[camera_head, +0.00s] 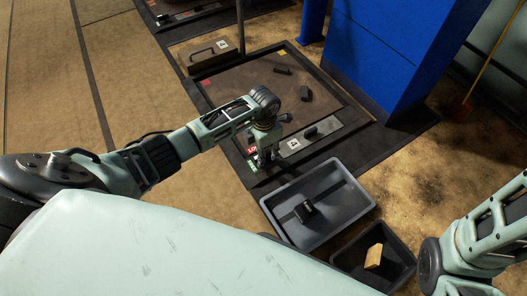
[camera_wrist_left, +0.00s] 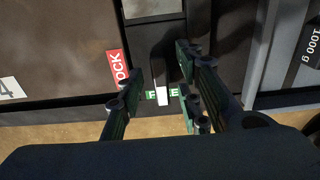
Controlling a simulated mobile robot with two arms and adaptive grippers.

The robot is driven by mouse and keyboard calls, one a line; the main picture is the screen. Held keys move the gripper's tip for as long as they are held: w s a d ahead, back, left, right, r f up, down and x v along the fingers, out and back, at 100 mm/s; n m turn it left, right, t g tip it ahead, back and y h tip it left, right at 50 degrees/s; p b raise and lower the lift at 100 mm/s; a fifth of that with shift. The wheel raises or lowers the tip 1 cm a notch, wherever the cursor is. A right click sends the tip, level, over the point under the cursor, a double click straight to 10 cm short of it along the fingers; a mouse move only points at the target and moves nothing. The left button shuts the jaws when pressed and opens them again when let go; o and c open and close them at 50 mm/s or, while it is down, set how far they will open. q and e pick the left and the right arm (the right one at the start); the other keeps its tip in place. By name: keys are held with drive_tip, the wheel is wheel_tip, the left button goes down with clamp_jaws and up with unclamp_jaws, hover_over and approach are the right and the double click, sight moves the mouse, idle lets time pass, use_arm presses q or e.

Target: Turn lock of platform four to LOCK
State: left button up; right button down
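Platform four (camera_head: 235,90) is a brown plate in a dark frame, with a "4" label (camera_head: 294,145) on its front strip. At its front left corner is a red LOCK label (camera_head: 252,149), also in the left wrist view (camera_wrist_left: 119,68), and a green label (camera_head: 253,166), also in the wrist view (camera_wrist_left: 151,96). The dark lock lever (camera_wrist_left: 159,62) has a white tip that lies over the green label. My left gripper (camera_head: 265,155) is over this corner. In the wrist view its fingers (camera_wrist_left: 162,88) are apart, one each side of the lever; contact cannot be told. My right gripper is out of view.
Small dark weights (camera_head: 305,94) lie on the platform. A grey bin (camera_head: 345,213) holding a black weight stands right of the lock, with a black bin (camera_head: 400,262) holding a tan block beyond it. A blue column (camera_head: 375,60) rises behind. The floor at left is clear.

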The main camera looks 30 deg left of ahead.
use_arm(q)
clamp_jaws()
